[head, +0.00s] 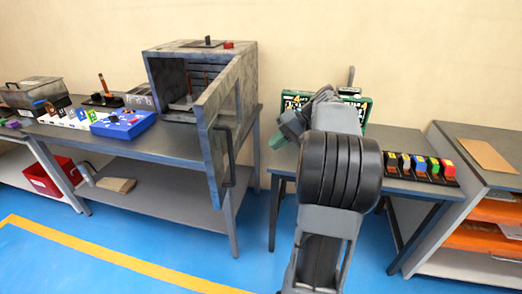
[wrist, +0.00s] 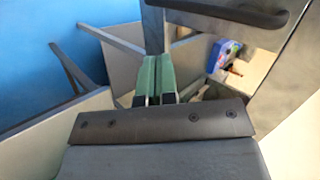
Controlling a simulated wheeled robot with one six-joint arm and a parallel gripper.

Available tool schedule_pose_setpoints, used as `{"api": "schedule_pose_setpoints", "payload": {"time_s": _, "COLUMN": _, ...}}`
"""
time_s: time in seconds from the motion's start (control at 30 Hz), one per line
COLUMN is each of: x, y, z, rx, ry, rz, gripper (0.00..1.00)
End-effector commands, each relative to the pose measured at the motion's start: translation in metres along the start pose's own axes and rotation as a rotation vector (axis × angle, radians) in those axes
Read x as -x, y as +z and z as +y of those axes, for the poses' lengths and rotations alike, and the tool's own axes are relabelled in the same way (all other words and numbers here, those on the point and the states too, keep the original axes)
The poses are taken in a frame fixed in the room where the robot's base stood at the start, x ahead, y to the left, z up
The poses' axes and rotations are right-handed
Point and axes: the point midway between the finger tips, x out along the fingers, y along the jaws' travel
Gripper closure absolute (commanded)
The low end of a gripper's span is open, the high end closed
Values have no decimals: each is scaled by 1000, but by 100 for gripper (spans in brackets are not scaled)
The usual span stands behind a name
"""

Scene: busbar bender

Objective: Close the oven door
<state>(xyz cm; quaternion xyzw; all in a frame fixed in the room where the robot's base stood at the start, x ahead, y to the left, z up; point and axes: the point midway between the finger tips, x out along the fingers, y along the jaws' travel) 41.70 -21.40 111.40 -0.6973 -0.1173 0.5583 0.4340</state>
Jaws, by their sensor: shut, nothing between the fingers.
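The oven (head: 190,48) is a grey, worn box on the left workbench, with its front open. Its door (head: 213,160) is swung wide open towards me, past the bench's front edge, with a dark bar handle (head: 230,160) on its outer face. My gripper (head: 283,135) is to the right of the door, apart from it in the head view. In the wrist view its green fingers (wrist: 155,80) are shut and empty. The door (wrist: 282,62) fills the right of that view, with its handle (wrist: 235,10) across the top. Contact between fingers and door cannot be told.
The left bench (head: 170,145) bears a blue box (head: 123,123) left of the oven. A second bench (head: 410,187) on the right holds several coloured blocks (head: 420,165) and a green box (head: 367,101) behind my arm. Blue floor lies open in front.

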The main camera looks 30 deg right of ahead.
Motion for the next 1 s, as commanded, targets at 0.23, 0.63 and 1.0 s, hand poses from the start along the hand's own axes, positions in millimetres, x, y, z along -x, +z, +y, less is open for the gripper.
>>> {"api": "schedule_pose_setpoints", "payload": {"time_s": 0.23, "x": -47, "y": 1, "z": -1, "rx": 0, "ry": 2, "rz": -5, "gripper": 100}}
{"api": "schedule_pose_setpoints", "payload": {"time_s": 0.63, "x": -104, "y": 2, "z": -18, "rx": 2, "ry": 4, "rz": -4, "gripper": 100}}
{"api": "schedule_pose_setpoints", "payload": {"time_s": 1.0, "x": -116, "y": 1, "z": -28, "rx": 0, "ry": 5, "rz": -2, "gripper": 100}}
